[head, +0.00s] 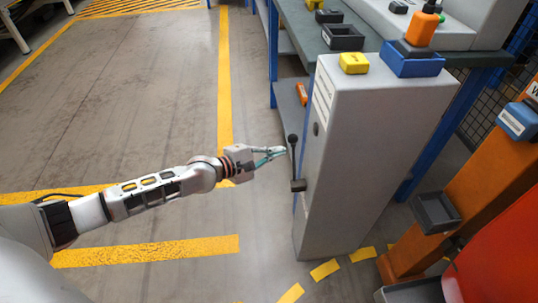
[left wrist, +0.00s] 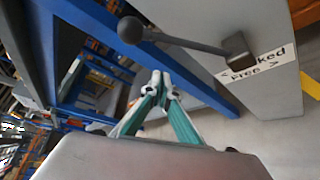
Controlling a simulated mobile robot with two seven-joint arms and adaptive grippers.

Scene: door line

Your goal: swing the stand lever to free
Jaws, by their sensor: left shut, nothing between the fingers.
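The grey stand (head: 335,160) is a tall box on the floor. Its dark lever (head: 292,160) has a round black knob and points up from a block low on the stand's left face. In the left wrist view the lever (left wrist: 185,42) runs from its knob at upper left to its pivot block beside a label (left wrist: 255,65) reading "Free" and, partly hidden, "Locked". My left gripper (head: 284,150) has its green-padded fingers together, just left of the lever's upper part. The fingertips (left wrist: 160,78) appear apart from the lever. My right gripper does not show.
A workbench (head: 285,35) with blue legs stands behind the stand. An orange post (head: 430,205) stands at right. The floor at left is open.

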